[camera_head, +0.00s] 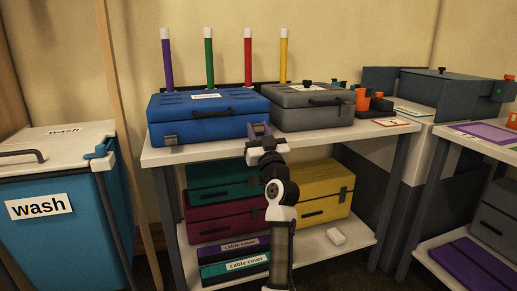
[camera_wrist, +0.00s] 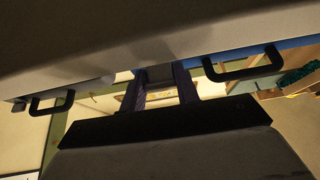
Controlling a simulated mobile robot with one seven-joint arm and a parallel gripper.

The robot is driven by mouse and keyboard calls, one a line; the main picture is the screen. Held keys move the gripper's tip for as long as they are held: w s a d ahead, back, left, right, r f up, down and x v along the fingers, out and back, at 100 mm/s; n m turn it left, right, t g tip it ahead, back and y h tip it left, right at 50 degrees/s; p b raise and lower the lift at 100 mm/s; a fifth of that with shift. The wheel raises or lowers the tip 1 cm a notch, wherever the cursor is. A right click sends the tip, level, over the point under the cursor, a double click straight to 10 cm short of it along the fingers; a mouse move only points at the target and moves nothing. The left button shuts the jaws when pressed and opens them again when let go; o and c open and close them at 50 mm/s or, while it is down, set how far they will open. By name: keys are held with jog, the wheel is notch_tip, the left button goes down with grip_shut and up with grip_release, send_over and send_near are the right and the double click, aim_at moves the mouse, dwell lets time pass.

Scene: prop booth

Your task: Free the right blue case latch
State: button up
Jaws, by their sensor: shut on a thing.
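The blue case (camera_head: 207,115) sits closed at the left of the upper shelf, with a black handle on its front. Its left latch (camera_head: 170,140) is a small grey piece low on the front. My gripper (camera_head: 259,130), with purple fingers, is at the right end of the case front and covers the right latch in the head view. In the wrist view, my gripper (camera_wrist: 163,76) is shut on a small greyish piece, which fits the right latch. How far the latch has turned cannot be told.
A grey case (camera_head: 312,107) stands close to the right of the blue one. Colored posts (camera_head: 209,60) rise behind. A yellow case (camera_head: 320,190) and other cases fill the lower shelf. A blue wash bin (camera_head: 60,235) is at the left.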

jog(key=shift+f+t+b, duration=0.6)
jog(key=shift+f+b, duration=0.05)
jog(key=shift+b, duration=2.05)
jog(key=shift+r+t+y+b, duration=0.2)
jog(key=shift+t+y+b, duration=0.2)
jog(key=shift+b, duration=1)
jog(key=o, duration=1)
